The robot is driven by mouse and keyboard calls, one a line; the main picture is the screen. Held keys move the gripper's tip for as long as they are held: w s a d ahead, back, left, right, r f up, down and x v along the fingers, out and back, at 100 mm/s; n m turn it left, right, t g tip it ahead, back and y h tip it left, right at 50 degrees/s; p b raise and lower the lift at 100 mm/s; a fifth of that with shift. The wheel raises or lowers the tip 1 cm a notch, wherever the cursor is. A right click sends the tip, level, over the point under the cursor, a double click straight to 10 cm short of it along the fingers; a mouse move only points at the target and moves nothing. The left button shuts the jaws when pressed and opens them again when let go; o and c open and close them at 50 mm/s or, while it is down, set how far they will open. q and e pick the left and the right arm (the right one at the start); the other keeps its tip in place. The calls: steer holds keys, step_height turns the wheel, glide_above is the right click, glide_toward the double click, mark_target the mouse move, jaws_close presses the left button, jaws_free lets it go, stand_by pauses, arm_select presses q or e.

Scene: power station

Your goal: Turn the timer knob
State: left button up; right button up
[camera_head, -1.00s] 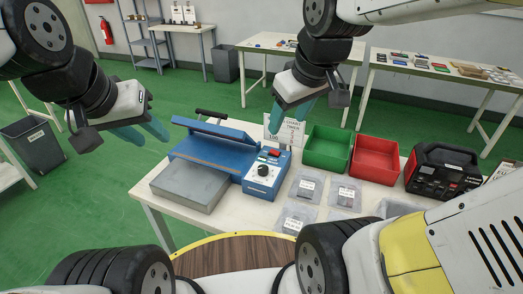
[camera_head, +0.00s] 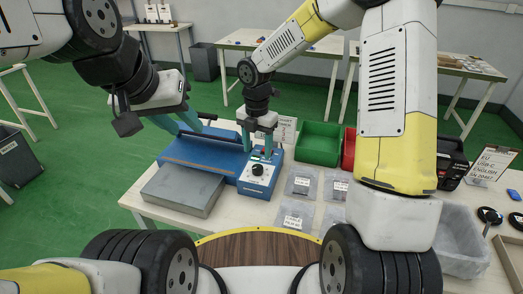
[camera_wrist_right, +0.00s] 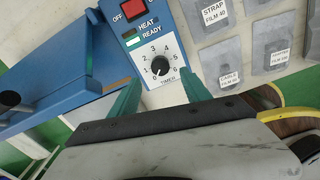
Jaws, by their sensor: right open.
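The timer knob (camera_head: 258,169) is a round black knob on the white dial of the blue control box (camera_head: 252,184), at the right end of a blue sealer. In the right wrist view the knob (camera_wrist_right: 160,67) shows its pointer and the numbered scale, with a red OFF/ON switch above. My right gripper (camera_head: 257,146) points down over the control box. Its teal fingers are apart, one on each side of the dial in the right wrist view (camera_wrist_right: 159,78), with nothing between them. My left gripper (camera_head: 182,126) is open and empty, above the sealer's left part.
A grey metal plate (camera_head: 182,190) lies before the sealer. Labelled bags (camera_head: 297,215), a green bin (camera_head: 318,144) and a red bin (camera_head: 348,148) are to the right. A paper sign (camera_head: 286,129) stands behind the box. My right arm hides part of the table.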

mark_target(258, 167)
step_height(258, 167, down, 7)
steer(key=shift+f, duration=0.2)
stand_by(0.3)
jaws_close()
